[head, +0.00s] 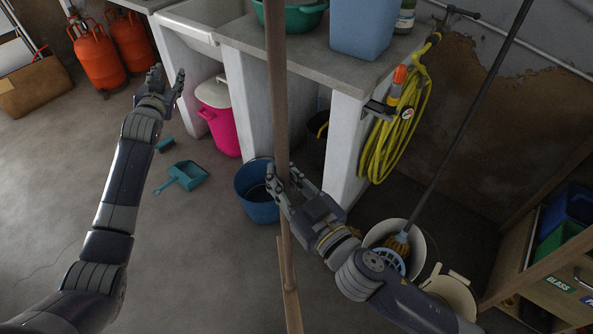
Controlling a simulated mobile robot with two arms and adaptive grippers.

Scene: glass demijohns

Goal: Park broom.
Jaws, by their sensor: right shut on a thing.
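The broom shows as a long, upright wooden handle (277,90) that runs from the top edge down through the middle of the head view. My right gripper (279,192) is shut on this handle at about mid-picture. A wider wooden piece (288,285) shows along the handle's lower part; no bristles are visible, and the lower end leaves the picture. My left gripper (166,84) is open and empty, well left of the broom, over the floor in front of the sink unit.
A blue bucket (254,204) stands just behind the broom, and a teal dustpan (183,175) lies left of it. A mop (455,140) stands in a white bucket (381,233) at right. A yellow hose (397,125) hangs on the counter's end.

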